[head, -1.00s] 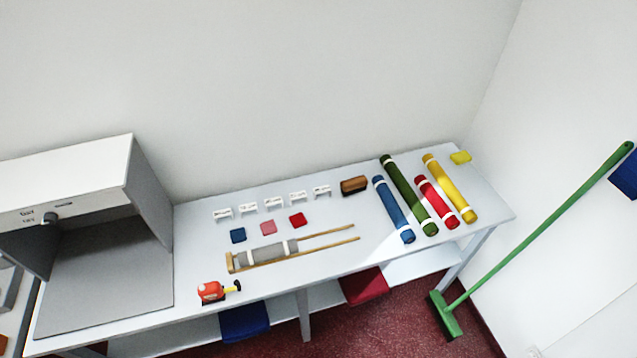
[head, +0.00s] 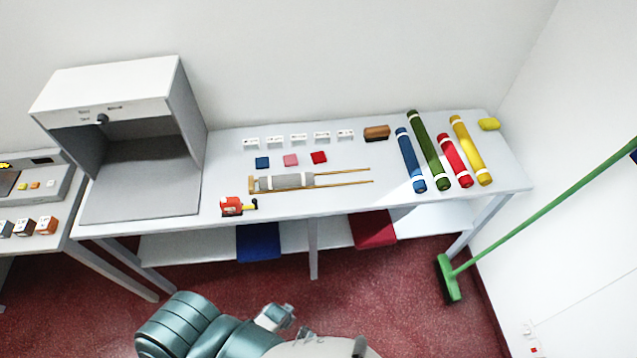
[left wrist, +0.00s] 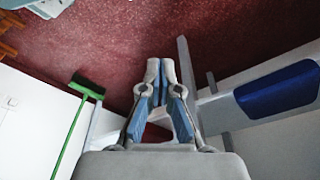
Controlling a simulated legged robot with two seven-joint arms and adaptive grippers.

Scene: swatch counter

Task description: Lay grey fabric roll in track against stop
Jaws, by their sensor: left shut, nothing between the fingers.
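The grey fabric roll (head: 285,181) lies between the two thin wooden rails of the track (head: 340,184) on the white table. Its left end is close to the wooden stop (head: 252,184) at the track's left end; I cannot tell whether they touch. No gripper is near the roll. My left gripper (left wrist: 161,66) shows in the left wrist view, its fingertips together and empty, with red floor beyond it. In the head view an arm of mine is low in front of the table, but I cannot make out its fingers. My right gripper is not in view.
Blue (head: 411,160), green (head: 429,150), red (head: 455,160) and yellow (head: 470,150) rolls lie on the table's right. A red tape measure (head: 232,206) lies in front of the stop. A grey booth (head: 190,120) stands left. A green broom (head: 540,215) leans at right.

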